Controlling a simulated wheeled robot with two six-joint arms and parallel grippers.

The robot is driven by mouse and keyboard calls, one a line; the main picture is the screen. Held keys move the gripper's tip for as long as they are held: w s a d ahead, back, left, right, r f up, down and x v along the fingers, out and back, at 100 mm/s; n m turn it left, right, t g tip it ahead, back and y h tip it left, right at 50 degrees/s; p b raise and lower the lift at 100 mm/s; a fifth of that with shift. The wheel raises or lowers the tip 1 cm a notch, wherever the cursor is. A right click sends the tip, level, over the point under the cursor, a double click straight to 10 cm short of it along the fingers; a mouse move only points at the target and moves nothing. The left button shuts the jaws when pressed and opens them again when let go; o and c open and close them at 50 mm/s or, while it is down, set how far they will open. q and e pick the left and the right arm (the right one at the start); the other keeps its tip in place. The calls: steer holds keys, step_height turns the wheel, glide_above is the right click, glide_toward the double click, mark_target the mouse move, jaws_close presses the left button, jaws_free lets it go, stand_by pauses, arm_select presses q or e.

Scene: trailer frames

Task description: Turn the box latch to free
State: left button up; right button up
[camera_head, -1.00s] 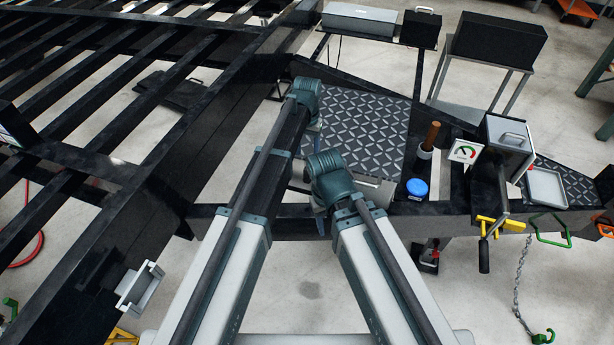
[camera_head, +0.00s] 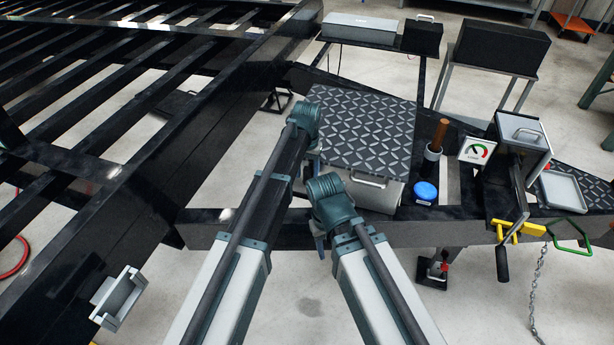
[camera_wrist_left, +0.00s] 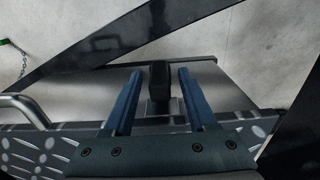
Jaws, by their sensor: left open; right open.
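The box has a black diamond-plate lid (camera_head: 365,128) and a grey metal front with a handle (camera_head: 368,181). In the left wrist view a black latch knob (camera_wrist_left: 160,82) on a small metal mount stands out from the box's grey side (camera_wrist_left: 90,92). My left gripper (camera_wrist_left: 160,72) is open, its two blue fingers on either side of the knob, with gaps visible on both sides. In the head view its fingers are mostly hidden behind the wrist at the box's left edge. My right gripper (camera_head: 319,243) is open, low in front of the box, its fingers mostly hidden by its wrist.
A black trailer frame beam (camera_head: 150,185) runs along the left. Right of the box stand a blue cap (camera_head: 425,192), a brown-handled post (camera_head: 437,138), a gauge (camera_head: 477,149) and a grey open tray (camera_head: 562,191). A chain (camera_head: 537,285) hangs at right.

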arm_select(q)
jaws_close()
